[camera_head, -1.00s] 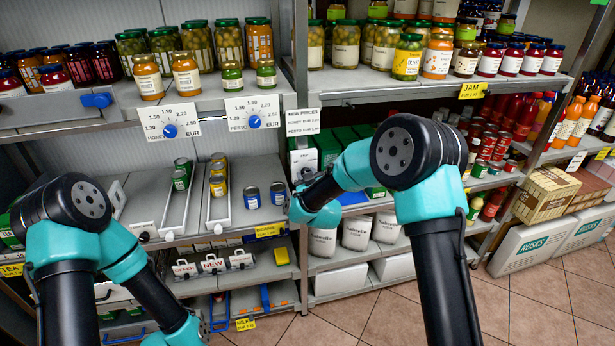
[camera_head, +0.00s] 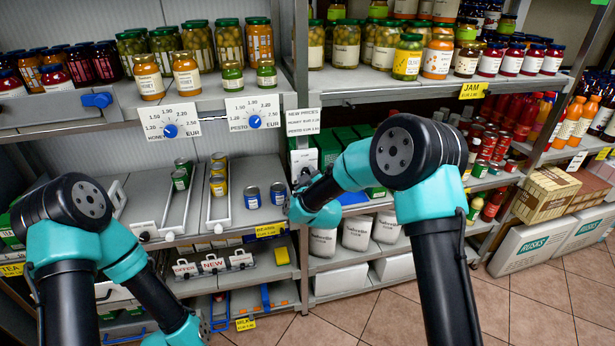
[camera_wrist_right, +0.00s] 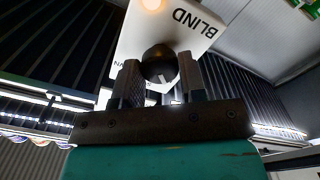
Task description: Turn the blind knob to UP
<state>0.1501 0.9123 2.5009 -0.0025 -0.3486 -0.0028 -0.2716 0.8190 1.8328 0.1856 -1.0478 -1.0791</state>
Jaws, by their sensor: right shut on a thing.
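The blind knob (camera_wrist_right: 160,66) is a round black knob with a white mark, on a white plate marked BLIND (camera_wrist_right: 190,28) in the right wrist view. My right gripper (camera_wrist_right: 160,84) is shut on the knob, one finger on each side. The word UP is not readable. In the head view a white box (camera_head: 303,160) hangs at the shelf post, and my right gripper (camera_head: 301,192) is just below it; the knob is not clear there. My left arm reaches down at lower left and its fingers are out of view.
A price card NEW PRICES (camera_head: 303,122) hangs above the white box. Two dial cards, HONEY (camera_head: 170,121) and PESTO (camera_head: 253,113), are on the shelf edge to the left. Blue cans (camera_head: 252,197) stand close to the left of my right gripper. Jars fill the shelves above.

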